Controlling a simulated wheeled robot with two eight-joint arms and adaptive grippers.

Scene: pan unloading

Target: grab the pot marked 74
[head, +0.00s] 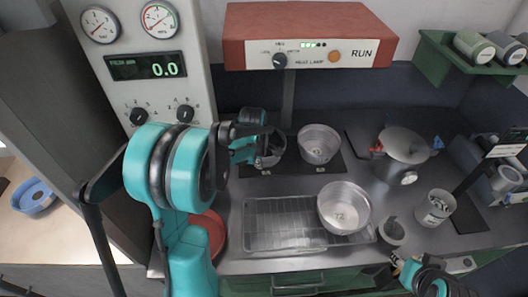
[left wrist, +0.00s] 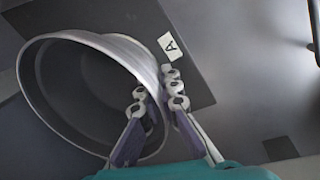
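A metal pot (head: 272,157) stands at the back left of the counter, partly hidden by my left gripper (head: 250,137). In the left wrist view the fingers (left wrist: 158,96) straddle this pot's rim (left wrist: 150,62), one inside and one outside, close against the wall. No number shows on this pot. A second pot (head: 320,143) is beside it on the dark mat; its mark is too small to read. A third pot (head: 343,207) sits on the wire rack with a mark like 72, not clearly readable. My right gripper (head: 405,268) is at the lower right, away from the pots.
A lidded pot (head: 405,145) with red and blue handles stands at the right. A container (head: 435,207) and a small cup (head: 392,231) are in front of it. The wire rack (head: 275,225) is clear on its left. A red heat-lamp box (head: 310,35) overhangs the back.

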